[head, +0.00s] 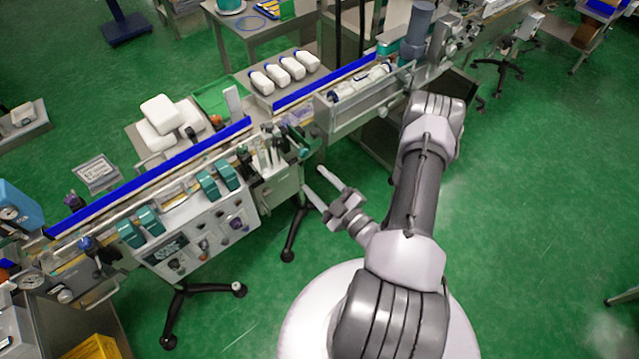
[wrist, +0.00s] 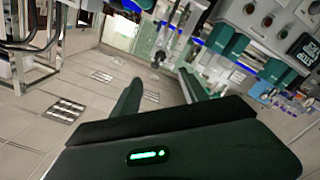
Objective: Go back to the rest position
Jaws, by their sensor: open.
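My gripper (head: 322,190) is open and empty in the head view, with its two fingers spread apart. It hangs over the green floor, just right of the end of the sleeve applicator (head: 205,238), and is not touching it as far as I can see. My arm is folded up on the right and bends back down toward the gripper. In the wrist view my gripper's two fingers (wrist: 158,97) point away with a gap between them and nothing in the gap. The machine's grey panel (wrist: 270,20) with round knobs shows at the upper right there.
The conveyor line with blue rails (head: 160,172) runs diagonally from lower left to upper right. White bottles (head: 277,72) lie on a table behind it. Wheeled stand legs (head: 200,290) reach onto the floor.

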